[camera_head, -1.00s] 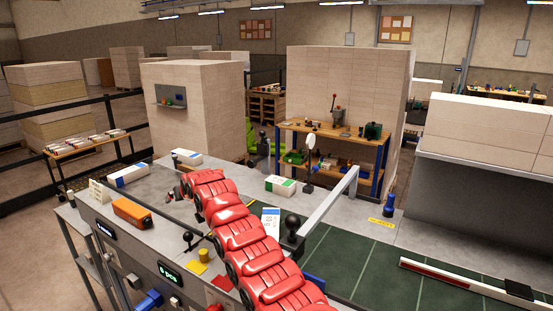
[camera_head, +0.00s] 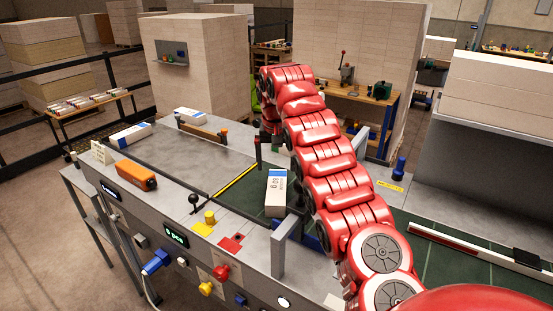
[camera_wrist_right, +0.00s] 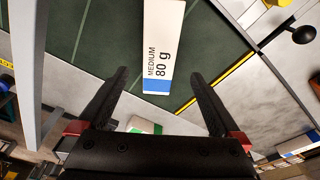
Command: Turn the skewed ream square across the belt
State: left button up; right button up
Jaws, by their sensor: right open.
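The skewed ream (camera_head: 277,192) is white with a blue end and "80 g" print. It lies on the dark green belt (camera_head: 243,205), at an angle to the yellow line. The right wrist view shows it (camera_wrist_right: 165,40) with its blue end toward me. My right gripper (camera_head: 271,150) is open just beyond the ream in the head view. In the right wrist view its two black fingers (camera_wrist_right: 160,76) spread wider than the blue end, with no visible grip on it. My left gripper is out of view.
Other reams (camera_head: 130,135) (camera_head: 190,116) lie on the grey table to the left. An orange tool (camera_head: 135,174) and control buttons line the near side.

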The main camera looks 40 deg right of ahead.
aim_at(277, 186)
jog(key=f+p, duration=0.1)
jog(key=f, duration=0.2)
jog(key=f+p, duration=0.1)
jog(key=f, duration=0.2)
jog(key=w+f+p, duration=0.1)
jog(key=f, duration=0.1)
jog(key=shift+d+f, duration=0.4)
jog(key=shift+w+d+f+p, duration=0.1)
jog(key=shift+f+p, duration=0.3)
jog(key=shift+f, duration=0.2)
grip_shut()
jog(key=shift+r+b, duration=0.1)
jog(key=shift+b, duration=0.6)
